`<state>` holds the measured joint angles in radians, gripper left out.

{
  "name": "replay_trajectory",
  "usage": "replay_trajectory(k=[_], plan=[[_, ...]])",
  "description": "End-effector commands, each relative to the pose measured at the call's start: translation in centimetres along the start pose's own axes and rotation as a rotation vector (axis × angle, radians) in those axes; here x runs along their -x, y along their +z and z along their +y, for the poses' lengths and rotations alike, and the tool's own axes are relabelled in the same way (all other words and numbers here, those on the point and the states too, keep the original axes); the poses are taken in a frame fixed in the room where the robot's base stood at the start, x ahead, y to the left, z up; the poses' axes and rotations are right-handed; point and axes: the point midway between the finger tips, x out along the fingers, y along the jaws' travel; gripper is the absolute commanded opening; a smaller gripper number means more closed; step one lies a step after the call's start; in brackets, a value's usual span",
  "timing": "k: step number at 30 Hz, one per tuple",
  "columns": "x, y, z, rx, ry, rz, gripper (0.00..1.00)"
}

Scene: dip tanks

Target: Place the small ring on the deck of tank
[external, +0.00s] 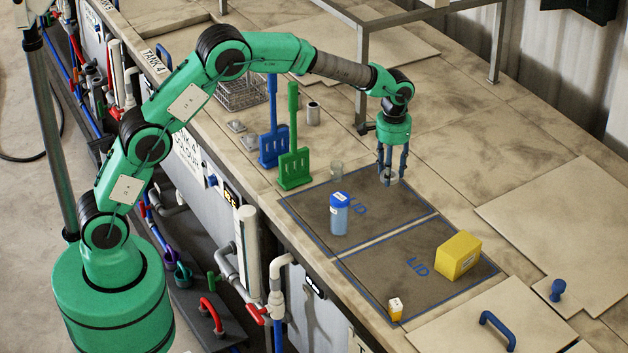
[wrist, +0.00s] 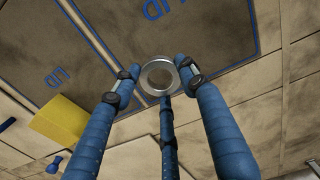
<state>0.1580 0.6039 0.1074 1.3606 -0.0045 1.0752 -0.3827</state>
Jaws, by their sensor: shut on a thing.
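My gripper (external: 391,168) has blue fingers and is shut on a small metal ring (wrist: 159,76). In the wrist view the ring is silver and round, with the fingers (wrist: 158,85) closed around its rim. In the external view the ring (external: 390,179) shows between the fingertips, low over the far edge of a dark panel. I cannot tell whether it touches the surface. The tank deck (external: 455,165) is a stained beige surface, with two dark blue-outlined panels marked LID (external: 395,212) set into it.
Green (external: 293,150) and blue (external: 271,135) paddles stand left. A metal frame (external: 362,75) rises behind.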

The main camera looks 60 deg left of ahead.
Motion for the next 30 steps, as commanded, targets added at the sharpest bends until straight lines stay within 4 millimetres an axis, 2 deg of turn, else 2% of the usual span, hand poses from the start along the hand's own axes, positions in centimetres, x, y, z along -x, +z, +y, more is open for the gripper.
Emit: replay_trajectory(k=[1, 3, 9, 14, 23, 30], plan=[[0.0, 0.9, 1.7, -0.004, 0.000, -0.001, 0.16], [-0.1, 1.9, 3.4, -0.002, -0.001, -0.001, 0.16], [-0.1, 3.6, 6.4, 0.003, -0.001, -0.001, 0.16], [-0.1, 4.1, 7.1, 0.005, -0.001, -0.001, 0.16], [-0.1, 4.1, 7.1, 0.005, -0.001, -0.001, 0.16], [-1.9, 4.1, 7.0, 0.005, -0.002, -0.004, 0.16]])
